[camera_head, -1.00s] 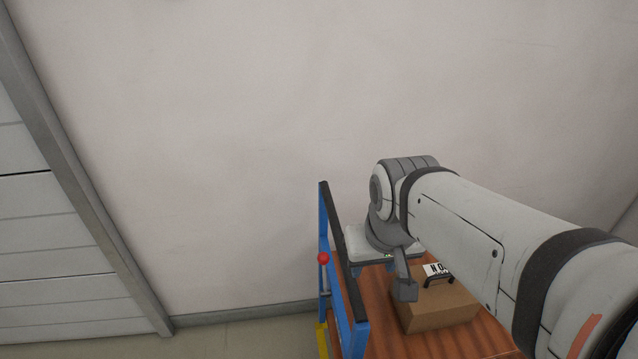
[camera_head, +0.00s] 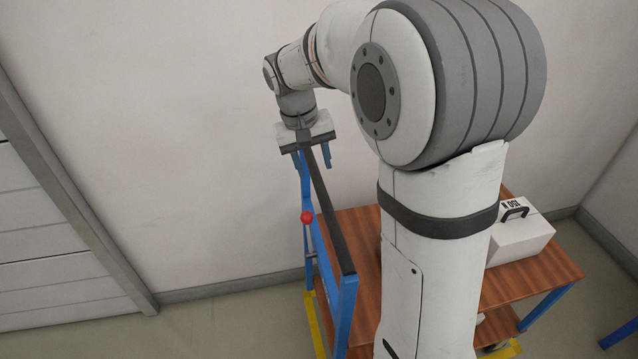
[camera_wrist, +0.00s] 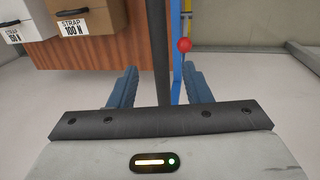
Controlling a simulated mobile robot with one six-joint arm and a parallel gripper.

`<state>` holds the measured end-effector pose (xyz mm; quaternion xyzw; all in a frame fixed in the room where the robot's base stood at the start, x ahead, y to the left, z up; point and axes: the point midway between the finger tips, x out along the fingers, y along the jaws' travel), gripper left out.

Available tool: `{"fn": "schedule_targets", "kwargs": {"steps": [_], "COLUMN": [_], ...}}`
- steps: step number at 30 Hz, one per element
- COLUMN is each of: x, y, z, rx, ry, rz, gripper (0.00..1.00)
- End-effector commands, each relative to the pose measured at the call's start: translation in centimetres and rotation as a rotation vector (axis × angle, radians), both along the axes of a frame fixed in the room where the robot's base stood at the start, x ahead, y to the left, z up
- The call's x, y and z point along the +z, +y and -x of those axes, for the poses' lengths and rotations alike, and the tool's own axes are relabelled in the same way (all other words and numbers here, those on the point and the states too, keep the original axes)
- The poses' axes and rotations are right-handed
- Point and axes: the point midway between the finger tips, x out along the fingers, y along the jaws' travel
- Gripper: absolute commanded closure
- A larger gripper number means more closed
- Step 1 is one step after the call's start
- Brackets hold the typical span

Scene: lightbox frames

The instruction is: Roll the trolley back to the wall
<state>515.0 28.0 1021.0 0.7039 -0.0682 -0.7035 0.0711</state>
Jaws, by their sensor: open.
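The trolley has a wooden deck (camera_head: 352,232), a blue frame and a dark top bar (camera_head: 331,215) at its left end. A red knob (camera_head: 307,217) sits on the frame; it also shows in the wrist view (camera_wrist: 184,45). My gripper (camera_head: 313,160) is open at the far end of the bar. In the wrist view, the dark bar (camera_wrist: 161,50) runs between my two blue fingers (camera_wrist: 160,85), with a gap on each side. I cannot tell whether the bar is fully at fingertip depth. My arm hides the middle of the deck.
A white box with a black handle (camera_head: 522,238) stands on the deck; a brown box (camera_wrist: 92,18) shows in the wrist view. Yellow marking (camera_head: 316,325) lies on the floor by the trolley. A pale wall (camera_head: 150,110) is behind, a grey slatted door (camera_head: 50,260) at left.

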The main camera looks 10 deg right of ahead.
Motion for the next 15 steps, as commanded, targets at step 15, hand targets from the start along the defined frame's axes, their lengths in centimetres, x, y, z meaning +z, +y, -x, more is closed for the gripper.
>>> {"fn": "schedule_targets", "kwargs": {"steps": [15], "x": [-6.7], "y": [-1.4], "z": [0.1], "rx": [-0.003], "ry": [0.003], "rz": [-0.001], "gripper": [0.56]}}
